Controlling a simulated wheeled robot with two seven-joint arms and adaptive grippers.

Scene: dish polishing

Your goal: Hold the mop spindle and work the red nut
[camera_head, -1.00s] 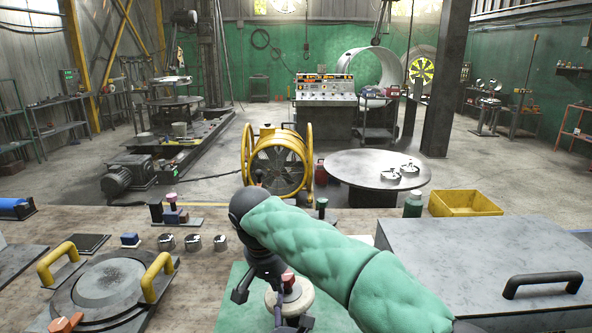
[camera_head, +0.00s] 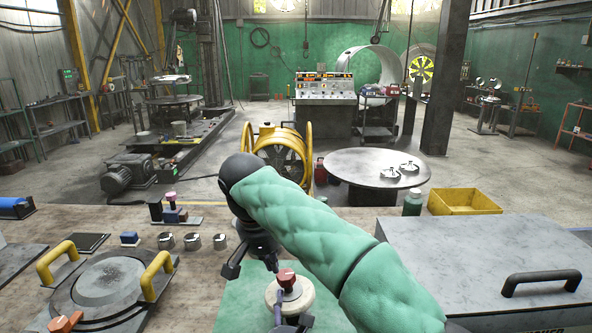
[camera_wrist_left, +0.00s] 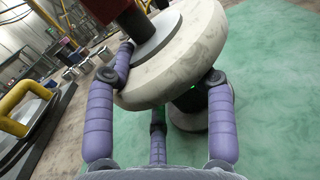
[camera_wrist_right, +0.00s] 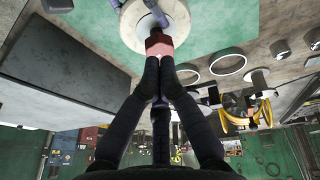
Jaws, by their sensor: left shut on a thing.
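The polishing mop (camera_head: 270,292) is a cream disc at the bottom centre of the head view, with a red nut (camera_head: 286,277) on top. My right gripper (camera_head: 252,268) is just up-left of the nut. In the right wrist view its dark fingertips (camera_wrist_right: 159,64) are close together at the lower edge of the red nut (camera_wrist_right: 158,43); their grip is unclear.
A green mat (camera_head: 232,308) lies under the mop. A round plate with yellow handles (camera_head: 158,276) is at the left, with several small metal cups (camera_head: 193,241) behind it. A grey case (camera_head: 480,255) fills the right side. A yellow bin (camera_head: 464,202) stands behind it.

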